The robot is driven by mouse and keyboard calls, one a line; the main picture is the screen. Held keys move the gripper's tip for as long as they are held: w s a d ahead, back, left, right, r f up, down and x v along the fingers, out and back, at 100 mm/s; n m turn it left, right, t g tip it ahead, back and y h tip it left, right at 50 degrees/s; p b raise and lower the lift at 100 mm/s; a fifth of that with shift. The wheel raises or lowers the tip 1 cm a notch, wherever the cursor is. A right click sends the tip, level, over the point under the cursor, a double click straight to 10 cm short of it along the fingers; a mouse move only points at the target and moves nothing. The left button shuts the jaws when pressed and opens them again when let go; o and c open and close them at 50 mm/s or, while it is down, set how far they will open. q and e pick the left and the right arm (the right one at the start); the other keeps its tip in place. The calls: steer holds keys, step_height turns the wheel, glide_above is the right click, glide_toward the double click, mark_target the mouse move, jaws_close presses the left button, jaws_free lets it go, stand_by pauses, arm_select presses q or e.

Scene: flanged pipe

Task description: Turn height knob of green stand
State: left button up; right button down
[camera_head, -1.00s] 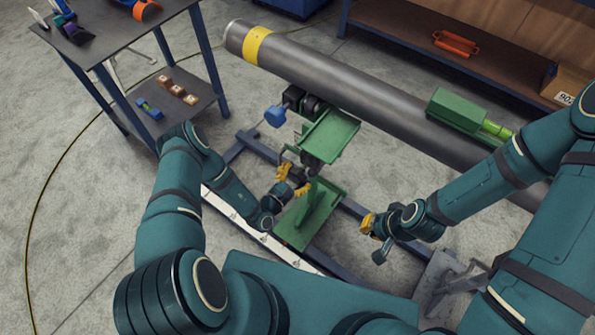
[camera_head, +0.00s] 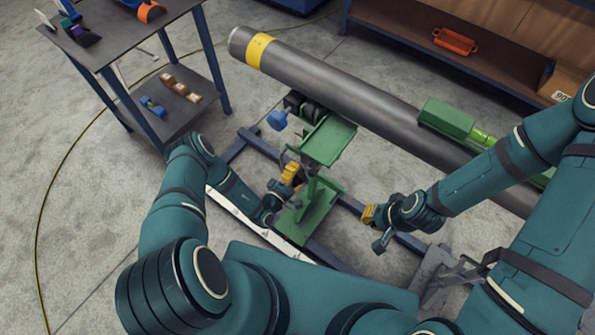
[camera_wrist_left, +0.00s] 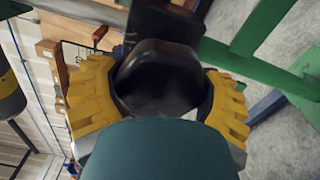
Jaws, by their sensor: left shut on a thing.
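The green stand (camera_head: 332,139) stands under the grey pipe (camera_head: 330,82), with a green base plate (camera_head: 318,213) below. My left gripper (camera_head: 290,174) is at the near side of the stand, between its top and its base. In the left wrist view, the yellow fingers of this gripper (camera_wrist_left: 163,95) are shut on the dark, rounded height knob (camera_wrist_left: 158,72), one on each side. In the head view the knob is mostly hidden by the fingers. My right gripper (camera_head: 369,215) is right of the stand, apart from it; its finger gap is unclear.
A blue knob (camera_head: 277,120) sticks out left of the roller on the stand. Blue floor rails (camera_head: 250,142) run around the stand. A two-level cart (camera_head: 115,48) stands at the left. A green block (camera_head: 447,117) rests against the pipe. A shelf (camera_head: 420,46) is behind.

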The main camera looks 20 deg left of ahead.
stand_by(0.3)
arm_select(q)
steer(key=o, duration=1.1)
steer(key=shift+s, duration=0.1)
steer(key=v, duration=1.1)
steer(key=shift+s+a, duration=0.15)
steer(key=shift+s, duration=0.25)
